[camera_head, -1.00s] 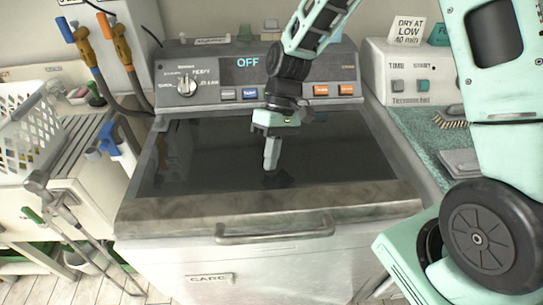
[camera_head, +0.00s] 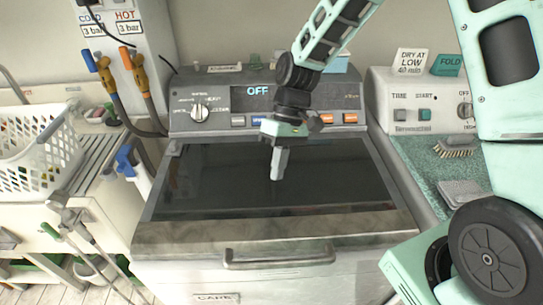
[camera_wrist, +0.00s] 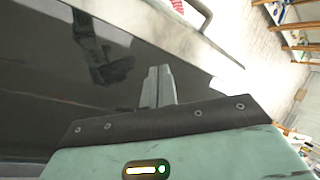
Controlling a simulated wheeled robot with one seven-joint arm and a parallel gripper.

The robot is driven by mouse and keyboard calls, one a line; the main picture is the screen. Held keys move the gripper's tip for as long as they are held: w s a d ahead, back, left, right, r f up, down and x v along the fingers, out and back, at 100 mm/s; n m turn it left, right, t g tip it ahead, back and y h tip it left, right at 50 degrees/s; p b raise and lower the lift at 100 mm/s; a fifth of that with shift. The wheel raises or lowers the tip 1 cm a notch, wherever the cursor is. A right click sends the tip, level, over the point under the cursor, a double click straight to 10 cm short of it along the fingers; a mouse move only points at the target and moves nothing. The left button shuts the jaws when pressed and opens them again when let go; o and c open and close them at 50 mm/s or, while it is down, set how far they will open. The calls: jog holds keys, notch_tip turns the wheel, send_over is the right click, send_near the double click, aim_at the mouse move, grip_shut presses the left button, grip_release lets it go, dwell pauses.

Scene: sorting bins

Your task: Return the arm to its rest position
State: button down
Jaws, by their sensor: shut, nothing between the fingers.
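My gripper (camera_head: 279,166) hangs pointing down over the dark glass lid of the washing machine in the head view. Its fingers are shut together with nothing between them. They also show closed in the wrist view (camera_wrist: 158,84). The washer lid (camera_head: 215,185) is closed, and a dark reflection of my arm shows in it. I cannot tell the exact gap between the fingertips and the glass. My arm reaches in from the upper right, in front of the control panel.
The washer's panel (camera_head: 228,100) reads OFF, and a handle (camera_head: 280,258) runs along its front. A white basket (camera_head: 35,165) stands at left by hoses (camera_head: 118,90). At right are a dryer control box (camera_head: 418,100), a brush (camera_head: 456,148) and a teal counter (camera_head: 425,160).

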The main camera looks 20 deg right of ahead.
jog(key=s+a+r+n+t+h+b, duration=0.1)
jog(key=s+a+r+t+b, duration=0.1)
jog(key=s, duration=0.7)
jog(key=s+a+r+n+t+h+b, duration=0.2)
jog(key=s+r+b, duration=0.1)
jog(key=s, duration=0.6)
jog(key=shift+s+a+r, duration=0.15)
jog(key=shift+s+r, duration=0.25)
dwell(1.2)
